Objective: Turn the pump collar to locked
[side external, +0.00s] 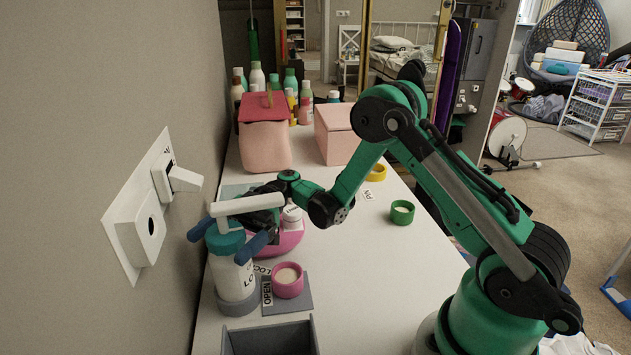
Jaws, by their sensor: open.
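The pump bottle (234,281) is white with dark lettering and stands upright in a grey round base at the near left of the white counter. Its teal collar (226,241) sits below a white pump head (248,204), whose spout points right. My gripper (219,247) has two blue fingers, open, one on each side of the collar. I cannot tell whether they touch it. An "OPEN" label (267,292) lies on the grey plate right of the bottle, and a partly hidden label near it seems to read "LOCK". The collar's setting cannot be read.
A pink jar (288,280) stands close right of the bottle; a dark grey tray (268,341) is in front. A green jar (402,212), pink bag (264,143), pink box (337,133) and several bottles stand behind. A wall plate (142,214) juts out left. The counter's right side is mostly clear.

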